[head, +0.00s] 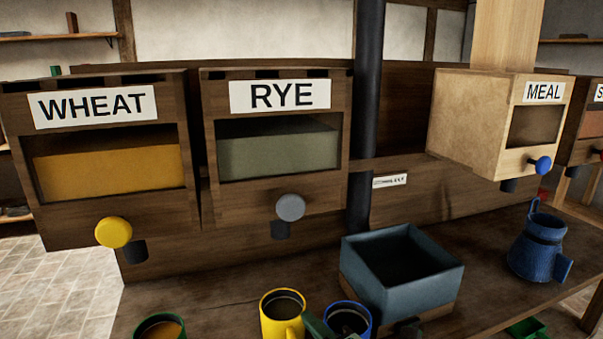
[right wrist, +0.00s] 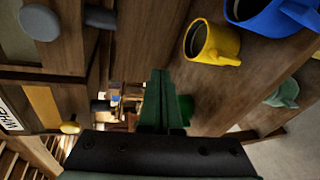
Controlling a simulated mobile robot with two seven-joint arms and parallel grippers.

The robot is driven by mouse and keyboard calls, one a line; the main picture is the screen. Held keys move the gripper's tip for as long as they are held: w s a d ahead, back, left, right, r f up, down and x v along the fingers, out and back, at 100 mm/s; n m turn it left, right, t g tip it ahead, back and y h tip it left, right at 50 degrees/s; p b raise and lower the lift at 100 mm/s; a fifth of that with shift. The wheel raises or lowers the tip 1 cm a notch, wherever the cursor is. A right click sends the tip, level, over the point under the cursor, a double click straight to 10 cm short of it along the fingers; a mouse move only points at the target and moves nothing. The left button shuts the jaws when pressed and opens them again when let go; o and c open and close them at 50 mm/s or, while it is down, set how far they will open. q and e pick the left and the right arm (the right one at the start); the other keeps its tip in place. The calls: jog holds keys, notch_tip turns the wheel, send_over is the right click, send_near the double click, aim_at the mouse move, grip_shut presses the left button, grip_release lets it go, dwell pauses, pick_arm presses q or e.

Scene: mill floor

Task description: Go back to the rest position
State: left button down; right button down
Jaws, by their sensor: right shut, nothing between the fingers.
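My right gripper (head: 315,325) shows at the bottom edge of the head view as a dark green fingertip between the yellow mug (head: 283,318) and the blue mug (head: 348,319). In the right wrist view the two green fingers of my right gripper (right wrist: 163,100) lie together with nothing between them. The yellow mug (right wrist: 212,42) and the blue mug (right wrist: 270,14) stand to the upper right of the fingers there, apart from them. A green mug (right wrist: 185,110) is partly hidden behind the fingers. My left gripper is not identifiable in either view.
Wooden bins marked WHEAT (head: 95,105), RYE (head: 278,108) and MEAL (head: 528,102) line the back. A blue-grey open box (head: 400,290) and a blue jug (head: 540,246) stand on the bench (head: 215,295). The green mug (head: 160,326) is at bottom left. A dark pipe (head: 368,100) rises behind.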

jog(key=s+d+f+m+g+h, duration=0.1)
jog(key=s+d+f+m+g, duration=0.15)
jog(key=f+m, duration=0.75)
jog(key=s+d+f+m+h, duration=0.1)
jog(key=s+d+f+m, duration=0.3)
jog(key=f, duration=0.3)
jog(key=s+d+f+m+g+h, duration=0.1)
jog(key=s+d+f+m, duration=0.3)
jog(key=s+f, duration=0.3)
jog(key=s+d+f+m+h+p, duration=0.1)
jog(key=s+d+f+m, duration=0.3)
jog(key=f, duration=0.4)
jog(key=shift+s+d+f+m, duration=0.2)
jog(key=shift+s+f+m, duration=0.15)
jog(key=shift+s+m, duration=0.35)
jog(key=shift+s+g, duration=0.1)
jog(key=shift+g, duration=0.25)
